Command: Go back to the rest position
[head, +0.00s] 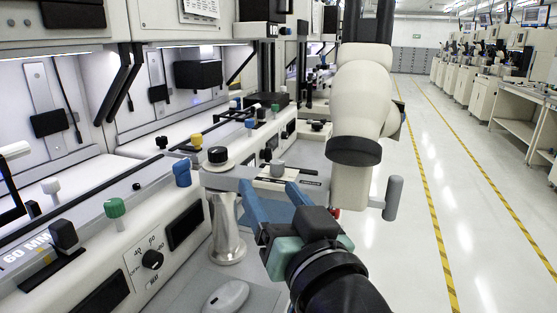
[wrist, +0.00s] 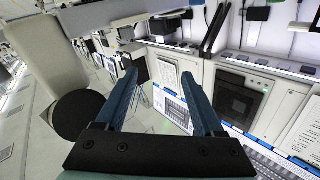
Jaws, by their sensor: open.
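My gripper (head: 268,190) has blue fingers on a teal and black body and is at the lower middle of the head view, in front of the bonder row. Its fingers are spread apart, with nothing visible held between them. In the wrist view, my gripper (wrist: 158,75) shows both blue fingers apart, with benches and machine fronts beyond the gap. My white arm rises behind the gripper in the head view. No rest position is marked in either view.
Bonder machines with knobs, such as a green knob (head: 115,208), line the left. The aisle floor (head: 430,180) on the right, with yellow lines, is clear.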

